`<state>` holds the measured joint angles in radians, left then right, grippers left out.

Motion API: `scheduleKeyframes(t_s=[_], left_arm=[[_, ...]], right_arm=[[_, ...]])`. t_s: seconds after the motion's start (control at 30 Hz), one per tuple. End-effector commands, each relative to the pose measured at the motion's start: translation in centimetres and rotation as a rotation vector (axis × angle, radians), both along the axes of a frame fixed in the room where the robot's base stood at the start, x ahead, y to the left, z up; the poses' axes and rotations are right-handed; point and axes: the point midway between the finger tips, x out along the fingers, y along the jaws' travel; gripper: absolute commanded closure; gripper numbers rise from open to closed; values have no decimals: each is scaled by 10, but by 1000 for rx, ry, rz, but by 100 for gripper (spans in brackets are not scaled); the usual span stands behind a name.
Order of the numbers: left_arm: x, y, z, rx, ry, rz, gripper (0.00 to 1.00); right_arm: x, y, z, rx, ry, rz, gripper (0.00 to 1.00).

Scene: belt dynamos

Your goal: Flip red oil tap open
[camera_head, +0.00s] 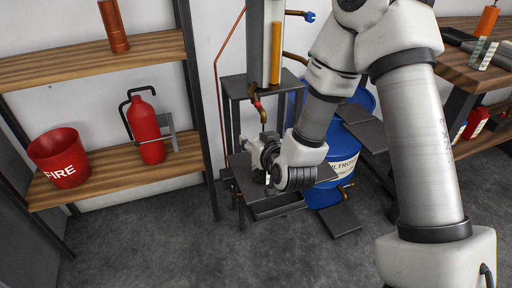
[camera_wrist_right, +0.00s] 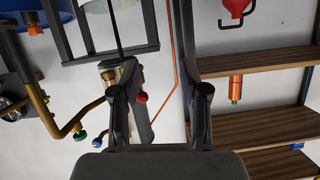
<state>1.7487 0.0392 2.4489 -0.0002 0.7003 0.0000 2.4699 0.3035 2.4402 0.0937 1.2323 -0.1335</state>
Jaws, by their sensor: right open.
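A small red tap handle (camera_head: 258,104) sits on the brass pipe below the oil tank (camera_head: 265,45) in the head view. In the right wrist view, a red knob (camera_wrist_right: 142,97) shows between my fingers, close to the left one. My right gripper (camera_head: 262,142) is just below the tap in the head view, its fingers small and partly hidden by clutter. In the right wrist view my right gripper (camera_wrist_right: 160,78) is open, with nothing held between its fingers. I cannot tell whether a finger touches the red knob. My left gripper is not in view.
A dark metal stand (camera_head: 236,88) holds the tank, with a blue barrel (camera_head: 322,188) to its right. Wooden shelves (camera_head: 95,60) at left carry a red fire bucket (camera_head: 62,160) and a fire extinguisher (camera_head: 147,128). A blue knob (camera_wrist_right: 97,143) shows in the wrist view.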

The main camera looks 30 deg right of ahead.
Motion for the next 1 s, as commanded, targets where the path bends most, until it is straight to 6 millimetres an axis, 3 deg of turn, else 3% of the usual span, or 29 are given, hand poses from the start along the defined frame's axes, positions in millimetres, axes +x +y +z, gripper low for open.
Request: scheduleKeyframes(t_s=[0.03,0.1,0.2,0.37,0.73,1.0], left_arm=[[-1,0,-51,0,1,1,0],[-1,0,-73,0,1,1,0],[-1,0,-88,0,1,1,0],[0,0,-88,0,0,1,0],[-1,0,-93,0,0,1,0],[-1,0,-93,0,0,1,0]], right_arm=[[6,-9,-14,0,-98,-29,55],[9,-20,6,-6,-212,-65,55],[9,-30,29,-12,-313,-99,55],[16,-38,45,-14,-359,-114,55],[77,-56,45,-15,-353,-113,55],[83,-58,45,-14,-352,-112,55]])
